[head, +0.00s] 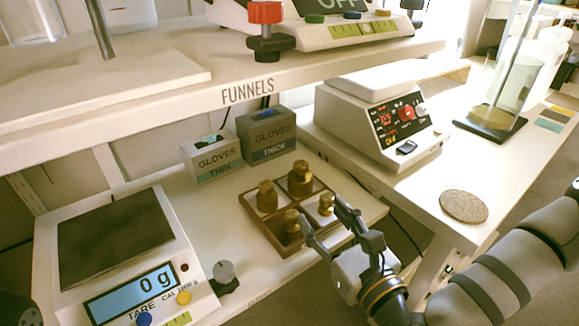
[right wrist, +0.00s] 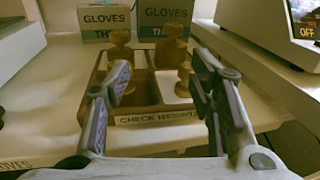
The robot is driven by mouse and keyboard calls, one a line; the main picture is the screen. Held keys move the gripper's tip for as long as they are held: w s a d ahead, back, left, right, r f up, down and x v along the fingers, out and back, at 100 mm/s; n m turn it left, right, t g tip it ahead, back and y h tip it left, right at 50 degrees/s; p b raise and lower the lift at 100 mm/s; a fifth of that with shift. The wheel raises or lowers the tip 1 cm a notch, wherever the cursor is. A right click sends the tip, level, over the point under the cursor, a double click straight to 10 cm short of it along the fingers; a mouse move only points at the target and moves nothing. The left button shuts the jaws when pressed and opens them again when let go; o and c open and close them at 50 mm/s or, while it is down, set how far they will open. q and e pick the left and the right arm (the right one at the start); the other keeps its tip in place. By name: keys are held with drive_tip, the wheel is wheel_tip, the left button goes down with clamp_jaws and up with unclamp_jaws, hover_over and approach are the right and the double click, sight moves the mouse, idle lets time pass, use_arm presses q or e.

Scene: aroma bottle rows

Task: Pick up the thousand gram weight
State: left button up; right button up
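Several brass knobbed weights stand upright in a brown wooden tray (head: 262,229) with pale compartments. One weight is at the back (head: 300,180), one at the left (head: 267,198), one at the front (head: 291,223) and one at the right (head: 327,204). The back one looks largest; no gram marking is readable. My right gripper (head: 323,222) is open and empty at the tray's front right. In the right wrist view its fingers (right wrist: 163,72) are spread before the tray, labelled "CHECK WEIGHT", partly covering the two nearer weights. My left gripper is not in view.
A scale (head: 120,250) reading 0 g stands left of the tray. Glove boxes (head: 212,158) (head: 266,135) stand behind it. A hotplate device (head: 385,120) is at the right, with a round cork mat (head: 463,206) nearby.

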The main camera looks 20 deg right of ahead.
sight(304, 169)
drive_tip(key=shift+w+d+r+m+t+h, duration=0.15)
drive_tip(key=shift+w+d+r+m+t, duration=0.15)
drive_tip(key=shift+w+r, duration=0.25)
drive_tip(key=shift+w+d+r+m+t+h, duration=0.2)
drive_tip(key=shift+w+d+r+m, duration=0.1)
drive_tip(key=shift+w, duration=0.4)
drive_tip(key=w, duration=0.6)
drive_tip(key=w+a+p, duration=0.1)
drive_tip(key=w, duration=0.3)
drive_tip(key=shift+f, duration=0.1)
clamp_jaws()
drive_tip(key=shift+r, duration=0.2)
